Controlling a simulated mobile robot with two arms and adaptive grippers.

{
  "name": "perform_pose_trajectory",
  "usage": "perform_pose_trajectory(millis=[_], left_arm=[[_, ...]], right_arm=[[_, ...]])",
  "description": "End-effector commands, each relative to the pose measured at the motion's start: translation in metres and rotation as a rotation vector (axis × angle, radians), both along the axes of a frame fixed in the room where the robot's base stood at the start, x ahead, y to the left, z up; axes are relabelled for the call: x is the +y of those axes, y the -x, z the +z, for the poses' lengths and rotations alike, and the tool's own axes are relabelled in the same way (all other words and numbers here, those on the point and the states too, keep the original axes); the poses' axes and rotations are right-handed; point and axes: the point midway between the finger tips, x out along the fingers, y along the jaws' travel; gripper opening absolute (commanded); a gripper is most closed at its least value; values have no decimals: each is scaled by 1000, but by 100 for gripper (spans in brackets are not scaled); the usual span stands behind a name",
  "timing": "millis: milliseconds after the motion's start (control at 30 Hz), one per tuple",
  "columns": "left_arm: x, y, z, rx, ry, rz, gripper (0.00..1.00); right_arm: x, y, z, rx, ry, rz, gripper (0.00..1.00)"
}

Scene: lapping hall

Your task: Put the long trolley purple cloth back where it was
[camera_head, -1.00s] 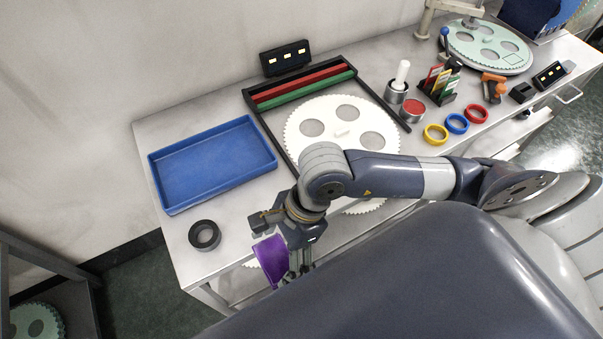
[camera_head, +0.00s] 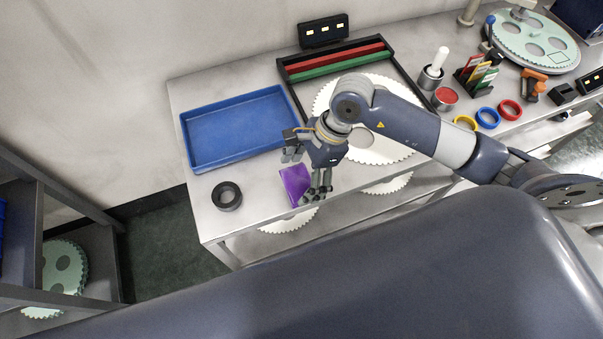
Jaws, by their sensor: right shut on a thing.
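The purple cloth (camera_head: 295,185) is a small flat piece over the front part of the long pale trolley top (camera_head: 257,187), right of a black ring. My right gripper (camera_head: 306,177) is shut on the cloth, and its fingers and wrist hide part of it. I cannot tell whether the cloth touches the trolley top or hangs just above it. My left gripper is not in view.
A blue tray (camera_head: 232,128) lies behind and left of the cloth. The black ring (camera_head: 227,196) sits near the left front corner. A white toothed disc (camera_head: 385,145) and black frame (camera_head: 285,88) lie to the right. A shelf rack (camera_head: 60,175) stands at far left.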

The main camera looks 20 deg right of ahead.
Motion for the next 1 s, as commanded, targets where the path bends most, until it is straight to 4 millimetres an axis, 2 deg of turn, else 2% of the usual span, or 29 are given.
perform_pose_trajectory(millis=[167,300,400,800,833,867,900,1000], left_arm=[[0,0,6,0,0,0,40],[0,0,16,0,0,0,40],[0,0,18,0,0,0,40],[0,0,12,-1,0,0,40],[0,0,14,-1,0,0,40],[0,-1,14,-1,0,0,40],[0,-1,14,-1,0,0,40],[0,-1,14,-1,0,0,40]], right_arm=[[-5,-14,0,0,-1,-3,60],[-3,-10,-24,5,-3,-2,60],[-3,-11,-33,1,-3,-1,60],[-4,-11,-41,-1,-1,1,60],[-4,-11,-39,0,-1,1,89],[-4,-11,-39,0,-1,1,96],[-4,-11,-39,0,-1,1,100],[-4,-11,-39,0,-1,0,100]])
